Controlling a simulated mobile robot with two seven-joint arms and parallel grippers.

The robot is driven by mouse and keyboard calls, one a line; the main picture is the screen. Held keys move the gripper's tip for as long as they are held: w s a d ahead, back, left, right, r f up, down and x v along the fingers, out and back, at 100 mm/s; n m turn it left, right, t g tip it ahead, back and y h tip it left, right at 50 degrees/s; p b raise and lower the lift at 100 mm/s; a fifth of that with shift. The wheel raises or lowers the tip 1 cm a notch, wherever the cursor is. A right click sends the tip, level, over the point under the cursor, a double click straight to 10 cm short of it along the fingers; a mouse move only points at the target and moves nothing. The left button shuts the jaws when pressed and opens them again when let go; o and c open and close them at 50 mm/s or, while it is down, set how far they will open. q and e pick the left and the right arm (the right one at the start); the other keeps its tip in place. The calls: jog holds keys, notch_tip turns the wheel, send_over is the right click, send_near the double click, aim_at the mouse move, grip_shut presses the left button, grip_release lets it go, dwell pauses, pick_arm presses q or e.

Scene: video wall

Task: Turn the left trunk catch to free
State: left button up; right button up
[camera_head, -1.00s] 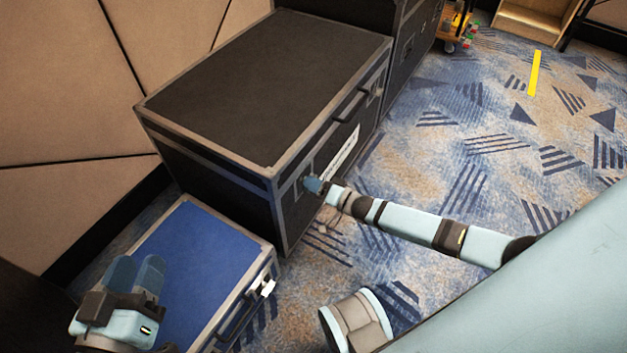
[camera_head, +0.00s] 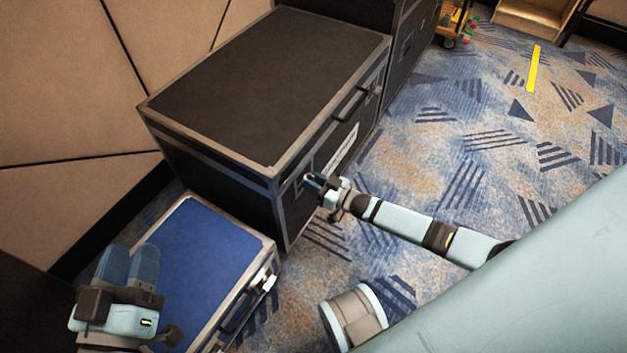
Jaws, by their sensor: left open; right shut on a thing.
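The black trunk (camera_head: 270,85) with metal edges stands on the carpet, its front face turned to the right. Its left catch (camera_head: 306,178) is at the near end of that face, mostly hidden by my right gripper. My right gripper (camera_head: 313,181) is shut on the left catch, its blue fingers seen edge-on. The catch's exact angle is too small to tell. My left gripper (camera_head: 130,262) is open and empty, over the near left part of a blue case, away from the trunk.
The blue case (camera_head: 205,240) with metal edges stands before the trunk. The trunk's handle (camera_head: 352,103) and right catch (camera_head: 377,89) are farther along its front. A tall dark case (camera_head: 412,45) stands behind. Carpet (camera_head: 470,150) to the right is clear.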

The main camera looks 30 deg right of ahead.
pick_arm(q)
jog(key=shift+r, duration=0.1)
pick_arm(e)
jog(key=shift+n, duration=0.6)
pick_arm(q)
jog(key=shift+w+r, duration=0.15)
jog(key=shift+r, duration=0.1)
pick_arm(e)
jog(key=o, duration=0.6)
jog(key=shift+s, duration=0.1)
pick_arm(q)
jog(key=shift+a+r+t+y+p, duration=0.2)
jog(key=shift+r+p, duration=0.35)
jog(key=shift+p, duration=0.4)
jog(key=shift+a+r+t+y+p, duration=0.1)
jog(key=shift+a+r+t+p, duration=0.15)
jog(key=shift+r+p, duration=0.5)
pick_arm(e)
jog(key=shift+v, duration=6.85)
pick_arm(q)
jog(key=shift+f, duration=0.2)
pick_arm(e)
jog(key=shift+d, duration=0.1)
